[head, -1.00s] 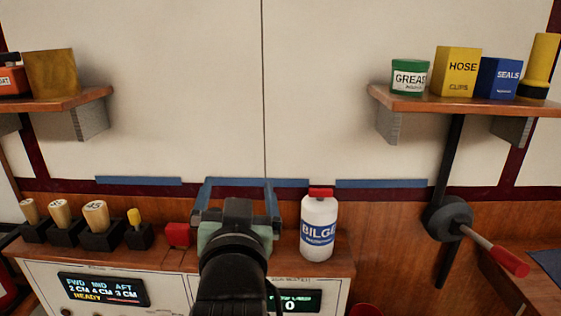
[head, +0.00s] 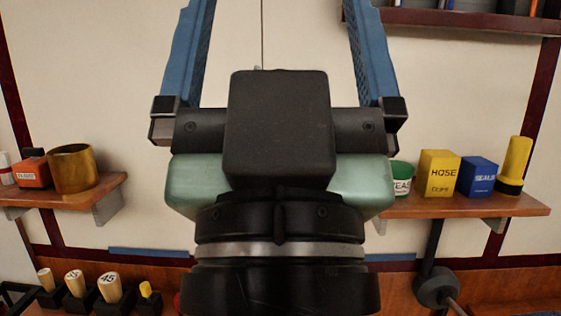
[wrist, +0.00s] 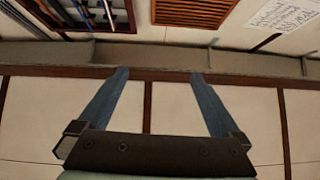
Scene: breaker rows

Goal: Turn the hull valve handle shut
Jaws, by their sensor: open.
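The hull valve shows at the lower right of the head view, with a dark round hub (head: 437,287) on a black pipe. A short grey part of its handle (head: 454,306) points down and right before the picture's lower edge cuts it off; the red grip is out of view. My gripper (head: 277,6) is large in the middle of the head view, raised high above and left of the valve. Its blue fingers are wide apart and empty. The wrist view also shows my gripper (wrist: 160,74) open, with no valve in sight.
A right shelf (head: 470,204) holds a green tin, yellow hose box (head: 440,173), blue seals box (head: 478,177) and yellow torch-like item (head: 515,165). A left shelf (head: 60,199) holds a brass cup. Wooden-handled items (head: 110,289) stand lower left. A vent (wrist: 193,12) shows in the wrist view.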

